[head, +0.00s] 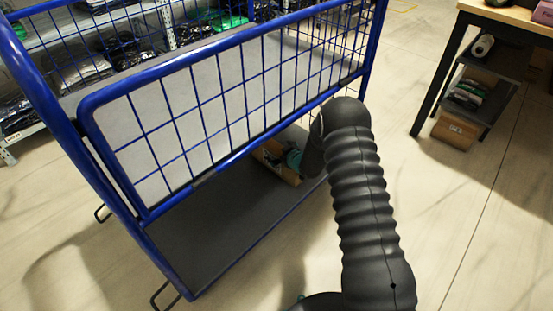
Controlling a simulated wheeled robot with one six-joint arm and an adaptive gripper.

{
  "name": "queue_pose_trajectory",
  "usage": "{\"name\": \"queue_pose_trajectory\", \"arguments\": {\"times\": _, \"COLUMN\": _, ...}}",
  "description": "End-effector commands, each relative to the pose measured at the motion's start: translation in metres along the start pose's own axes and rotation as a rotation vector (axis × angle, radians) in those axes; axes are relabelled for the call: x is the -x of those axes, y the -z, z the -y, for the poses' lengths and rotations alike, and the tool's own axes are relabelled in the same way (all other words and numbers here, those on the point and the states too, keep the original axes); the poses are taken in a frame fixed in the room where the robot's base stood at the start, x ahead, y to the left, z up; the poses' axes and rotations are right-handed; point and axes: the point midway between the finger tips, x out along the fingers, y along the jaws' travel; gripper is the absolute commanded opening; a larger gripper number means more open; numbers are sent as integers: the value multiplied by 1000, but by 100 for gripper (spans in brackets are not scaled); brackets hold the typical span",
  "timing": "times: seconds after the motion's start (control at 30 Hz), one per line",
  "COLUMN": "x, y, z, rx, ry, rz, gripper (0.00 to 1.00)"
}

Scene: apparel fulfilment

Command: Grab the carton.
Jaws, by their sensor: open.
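A brown carton (270,161) is on the dark lower deck of the blue cart, close to the end of my arm. Its right part is partly covered by a teal round piece, and I cannot tell if that piece is part of my arm or lies in the carton. My black ribbed arm reaches up the middle of the head view and bends down towards the carton. My gripper itself does not show. Another brown carton (455,131) sits on the floor under the table at the right.
The blue cart (215,141) has mesh sides, a grey upper deck (210,85) and a dark lower deck (205,235). A wooden-topped table (520,14) with a loaded under-shelf stands at the right. Shelves with packed clothes are behind. Floor between cart and table is clear.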

Motion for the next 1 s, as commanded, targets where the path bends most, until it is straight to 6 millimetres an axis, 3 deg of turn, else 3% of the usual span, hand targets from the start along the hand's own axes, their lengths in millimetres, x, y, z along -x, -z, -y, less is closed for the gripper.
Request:
{"name": "queue_pose_trajectory", "arguments": {"times": 0.07, "x": 0, "y": 0, "z": 0, "rx": 0, "ry": 0, "rz": 0, "gripper": 97}}
{"name": "queue_pose_trajectory", "arguments": {"times": 0.4, "x": 0, "y": 0, "z": 0, "rx": 0, "ry": 0, "rz": 1, "gripper": 12}}
{"name": "queue_pose_trajectory", "arguments": {"times": 0.47, "x": 0, "y": 0, "z": 0, "rx": 0, "ry": 1, "rz": 1, "gripper": 0}}
{"name": "queue_pose_trajectory", "arguments": {"times": 0.77, "x": 2, "y": 4, "z": 0, "rx": 1, "ry": 0, "rz": -1, "gripper": 0}}
{"name": "queue_pose_trajectory", "arguments": {"times": 1.0, "x": 16, "y": 32, "z": -10, "rx": 2, "ry": -2, "rz": -5, "gripper": 0}}
